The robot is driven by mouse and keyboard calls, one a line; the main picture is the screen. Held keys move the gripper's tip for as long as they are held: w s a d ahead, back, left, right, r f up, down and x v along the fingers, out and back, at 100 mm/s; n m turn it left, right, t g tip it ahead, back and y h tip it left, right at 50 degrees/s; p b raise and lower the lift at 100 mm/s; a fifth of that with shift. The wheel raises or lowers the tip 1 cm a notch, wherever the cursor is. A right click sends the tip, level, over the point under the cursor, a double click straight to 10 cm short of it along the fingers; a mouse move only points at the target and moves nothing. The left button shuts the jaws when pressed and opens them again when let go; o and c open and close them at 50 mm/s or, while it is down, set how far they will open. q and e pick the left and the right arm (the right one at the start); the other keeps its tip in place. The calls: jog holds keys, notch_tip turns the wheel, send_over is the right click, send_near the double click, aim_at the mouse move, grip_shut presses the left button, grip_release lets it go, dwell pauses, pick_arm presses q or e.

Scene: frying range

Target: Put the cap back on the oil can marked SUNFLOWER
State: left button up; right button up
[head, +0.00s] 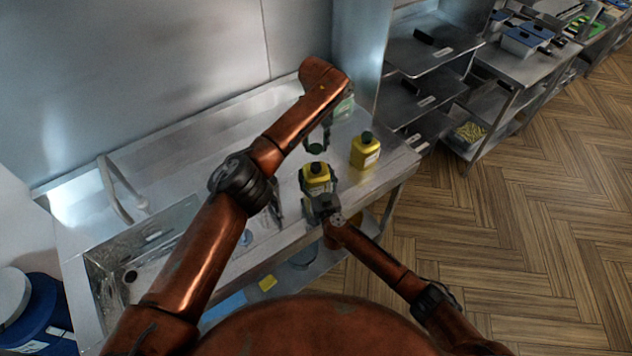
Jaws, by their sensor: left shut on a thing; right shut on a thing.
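My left gripper (321,134) is shut on a dark green cap (316,147) and holds it in the air above the uncapped yellow oil can (316,178). The cap is apart from the can, whose dark opening shows on top. My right gripper (319,193) is shut around this can from the front, and the can looks upright. A second yellow can (365,152) with a green cap on stands to the right. A pale green can (344,106) stands behind, partly hidden by my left arm. No label is readable at this size.
The steel counter (392,165) ends just right of the yellow cans. A sink (150,255) with a curved faucet (117,190) is at the left. A steel wall rises behind. Shelves (430,60) stand at the back right, with open floor on the right.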

jog(key=shift+c, duration=0.7)
pick_arm(q)
send_over(316, 165)
jog(key=shift+f, duration=2.5)
jog(key=shift+f, duration=0.15)
jog(key=shift+f, duration=0.75)
jog(key=shift+f, duration=0.5)
